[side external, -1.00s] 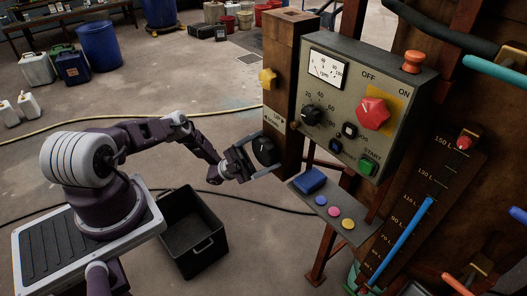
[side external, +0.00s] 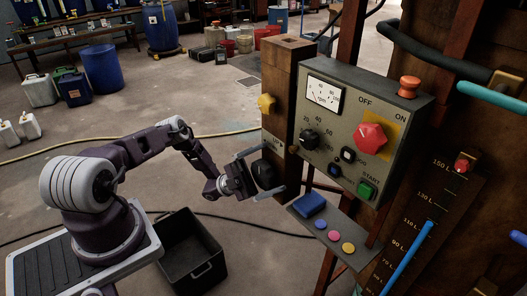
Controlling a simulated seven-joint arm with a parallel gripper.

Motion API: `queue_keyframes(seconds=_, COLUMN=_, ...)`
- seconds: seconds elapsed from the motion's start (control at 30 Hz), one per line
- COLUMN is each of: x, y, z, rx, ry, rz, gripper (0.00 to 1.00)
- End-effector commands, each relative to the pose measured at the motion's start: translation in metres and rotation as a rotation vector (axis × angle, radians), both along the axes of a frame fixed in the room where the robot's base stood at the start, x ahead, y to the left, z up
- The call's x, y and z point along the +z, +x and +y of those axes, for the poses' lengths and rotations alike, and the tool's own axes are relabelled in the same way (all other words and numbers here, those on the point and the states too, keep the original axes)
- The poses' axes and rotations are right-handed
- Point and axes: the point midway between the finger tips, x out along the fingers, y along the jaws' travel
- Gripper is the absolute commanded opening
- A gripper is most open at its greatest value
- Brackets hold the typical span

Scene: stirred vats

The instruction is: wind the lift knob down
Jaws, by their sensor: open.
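The lift knob (side external: 264,173) is a black round knob low on the side of the wooden post, under a small plate (side external: 270,140) with partly hidden lettering. My gripper (side external: 263,172) is at the knob, its two fingers spread wide, one above and one below it. I see a gap between the fingers and the knob, and the jaws are open. The gripper's palm faces the knob and hides part of its left side.
A grey control box (side external: 350,110) with a red knob (side external: 371,136) stands right of the post. A small shelf (side external: 334,226) with a blue block (side external: 309,204) and coloured discs is below. A black crate (side external: 190,250) stands on the floor beside my arm.

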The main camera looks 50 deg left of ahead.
Motion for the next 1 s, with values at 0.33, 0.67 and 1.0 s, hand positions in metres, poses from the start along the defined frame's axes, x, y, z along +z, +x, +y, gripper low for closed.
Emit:
queue_keyframes(seconds=0.33, x=0.072, y=-0.002, z=0.013, rx=0.009, ry=-0.073, rz=-0.067, gripper=1.0)
queue_keyframes(seconds=0.67, x=0.077, y=-0.004, z=0.012, rx=-0.003, ry=-0.076, rz=-0.074, gripper=1.0)
queue_keyframes(seconds=1.0, x=0.063, y=-0.01, z=0.017, rx=-0.001, ry=-0.071, rz=-0.069, gripper=1.0)
